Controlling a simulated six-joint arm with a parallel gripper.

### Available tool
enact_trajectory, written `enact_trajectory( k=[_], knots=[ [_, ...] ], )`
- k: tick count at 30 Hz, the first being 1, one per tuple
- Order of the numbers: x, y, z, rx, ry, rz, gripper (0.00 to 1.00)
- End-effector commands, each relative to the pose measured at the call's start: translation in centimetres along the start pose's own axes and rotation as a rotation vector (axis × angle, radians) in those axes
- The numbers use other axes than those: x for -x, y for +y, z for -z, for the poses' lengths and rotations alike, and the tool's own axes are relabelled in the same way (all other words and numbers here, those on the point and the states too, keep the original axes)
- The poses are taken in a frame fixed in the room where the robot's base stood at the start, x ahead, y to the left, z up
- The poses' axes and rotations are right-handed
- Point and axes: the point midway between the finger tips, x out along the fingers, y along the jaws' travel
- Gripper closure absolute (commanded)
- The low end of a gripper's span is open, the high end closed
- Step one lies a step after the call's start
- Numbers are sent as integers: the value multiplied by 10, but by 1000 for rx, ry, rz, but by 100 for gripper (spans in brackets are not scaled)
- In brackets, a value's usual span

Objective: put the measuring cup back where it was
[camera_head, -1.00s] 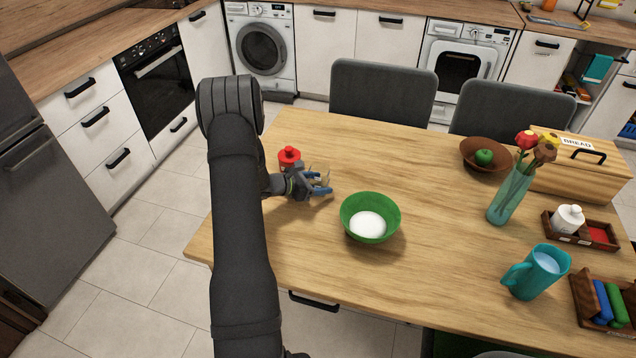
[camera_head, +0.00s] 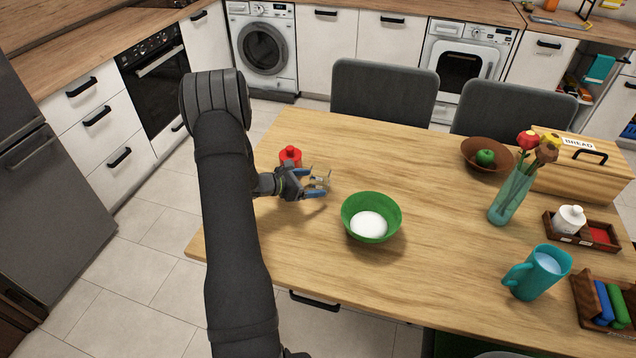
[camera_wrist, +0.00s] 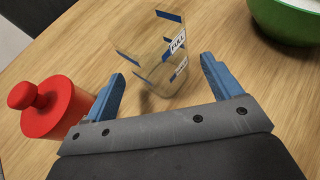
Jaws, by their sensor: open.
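The measuring cup (camera_wrist: 150,62) is clear, with blue marks and white labels. It stands on the wooden table in the wrist view, just ahead of and between the blue fingertips of my gripper (camera_wrist: 165,85). In the head view the cup (camera_head: 318,179) is small and partly hidden by my gripper (camera_head: 318,183). My gripper is open, with a finger towards each side of the cup. I cannot tell whether either finger touches it.
A red lidded jar (camera_head: 290,156) stands close beside my gripper; it also shows at the left in the wrist view (camera_wrist: 50,107). A green bowl (camera_head: 371,217) with white contents is to the right. A teal jug (camera_head: 537,272) and vase (camera_head: 511,195) stand farther right.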

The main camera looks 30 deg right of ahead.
Motion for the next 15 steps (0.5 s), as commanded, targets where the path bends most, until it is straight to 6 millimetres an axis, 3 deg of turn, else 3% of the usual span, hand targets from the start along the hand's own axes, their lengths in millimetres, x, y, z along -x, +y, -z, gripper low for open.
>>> enact_trajectory(
  k=[6,15],
  knots=[
    [50,1,0,1,0,-5,16],
    [82,0,0,1,0,-1,16]
  ],
)
